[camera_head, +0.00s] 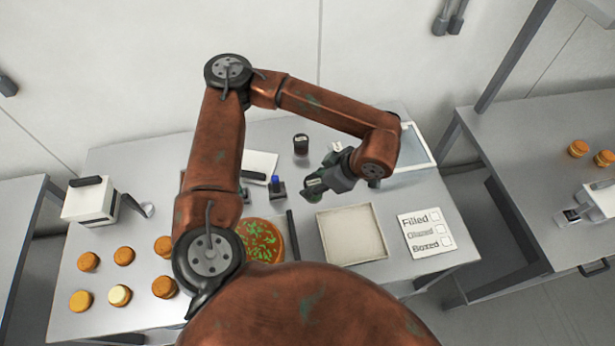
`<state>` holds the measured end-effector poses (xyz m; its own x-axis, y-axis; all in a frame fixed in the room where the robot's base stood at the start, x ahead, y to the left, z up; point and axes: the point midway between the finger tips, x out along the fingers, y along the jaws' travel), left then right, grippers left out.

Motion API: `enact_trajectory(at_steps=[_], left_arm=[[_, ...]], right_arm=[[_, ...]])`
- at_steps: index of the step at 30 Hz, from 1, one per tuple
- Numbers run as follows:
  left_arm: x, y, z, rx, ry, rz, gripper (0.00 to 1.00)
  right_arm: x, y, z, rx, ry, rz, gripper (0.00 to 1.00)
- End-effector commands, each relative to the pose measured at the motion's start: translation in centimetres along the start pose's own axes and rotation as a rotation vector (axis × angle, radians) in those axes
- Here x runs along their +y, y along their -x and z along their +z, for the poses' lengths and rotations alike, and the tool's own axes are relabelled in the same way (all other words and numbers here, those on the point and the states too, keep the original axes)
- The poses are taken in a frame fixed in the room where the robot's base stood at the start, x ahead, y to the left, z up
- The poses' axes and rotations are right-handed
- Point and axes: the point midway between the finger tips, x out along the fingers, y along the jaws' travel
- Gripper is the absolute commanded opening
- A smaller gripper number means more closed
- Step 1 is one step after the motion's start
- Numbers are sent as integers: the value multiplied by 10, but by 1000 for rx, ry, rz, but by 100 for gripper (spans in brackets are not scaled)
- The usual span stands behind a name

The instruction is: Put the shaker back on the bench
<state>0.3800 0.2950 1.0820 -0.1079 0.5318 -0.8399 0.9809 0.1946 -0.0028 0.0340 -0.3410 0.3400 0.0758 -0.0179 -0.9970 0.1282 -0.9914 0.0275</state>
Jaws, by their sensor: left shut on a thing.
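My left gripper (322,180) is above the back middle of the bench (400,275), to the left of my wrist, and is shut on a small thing. That thing looks like the shaker (313,190), with a greenish, pale end showing. The fingers hide most of it, and I cannot tell whether it touches the bench. My right gripper is not in view.
A dark jar (301,144) stands behind the gripper, and a blue-topped item (277,187) stands to its left. A shallow pale tray (352,236) and a checklist card (425,233) lie in front. Several rounds (124,256) and a white dispenser (90,203) are at left.

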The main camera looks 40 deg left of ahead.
Motion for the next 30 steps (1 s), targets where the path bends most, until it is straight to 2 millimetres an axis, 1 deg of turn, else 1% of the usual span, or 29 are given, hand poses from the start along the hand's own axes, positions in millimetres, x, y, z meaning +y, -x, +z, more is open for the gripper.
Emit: enact_trajectory(at_steps=[1, 3, 6, 9, 11, 20, 21, 25, 27, 30], left_arm=[[-2, 0, -7, 0, 78, -49, 12], [-6, 1, -14, -1, 162, -103, 12], [-9, 2, -20, -2, 236, -151, 12], [-4, -2, -24, -2, 267, -170, 12], [5, -8, -26, -2, 271, -174, 12], [67, -50, -37, -1, 269, -171, 12], [74, -58, -36, -1, 267, -170, 12], [90, -84, -30, 0, 264, -170, 12], [97, -93, -28, -1, 264, -169, 12], [104, -101, -26, -3, 262, -167, 12]], right_arm=[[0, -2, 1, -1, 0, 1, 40], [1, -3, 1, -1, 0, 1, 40], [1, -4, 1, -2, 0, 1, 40], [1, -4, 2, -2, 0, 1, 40], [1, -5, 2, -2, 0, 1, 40], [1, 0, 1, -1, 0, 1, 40], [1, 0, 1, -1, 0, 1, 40], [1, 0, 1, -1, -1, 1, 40], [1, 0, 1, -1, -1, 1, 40], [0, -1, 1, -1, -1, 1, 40]])
